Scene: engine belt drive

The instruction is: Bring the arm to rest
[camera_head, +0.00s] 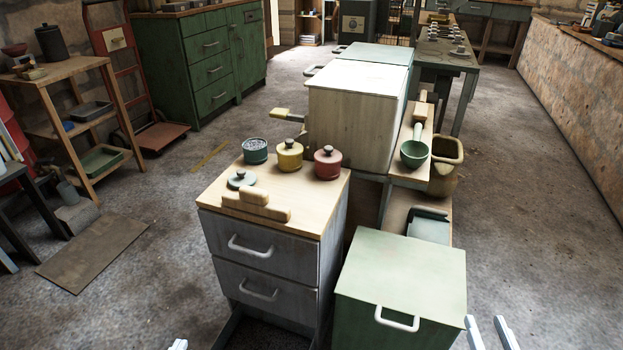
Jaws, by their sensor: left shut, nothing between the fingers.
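My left gripper (179,344) shows only as small pale fingertips at the bottom edge, left of the grey drawer cabinet (262,262). It is shut and holds nothing. My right gripper (490,333) is at the bottom edge, right of the green box (405,272) with a white handle. Its two pale fingers are apart with only floor visible between them. Both arms are otherwise out of view below.
Open floor (540,230) lies to the right.

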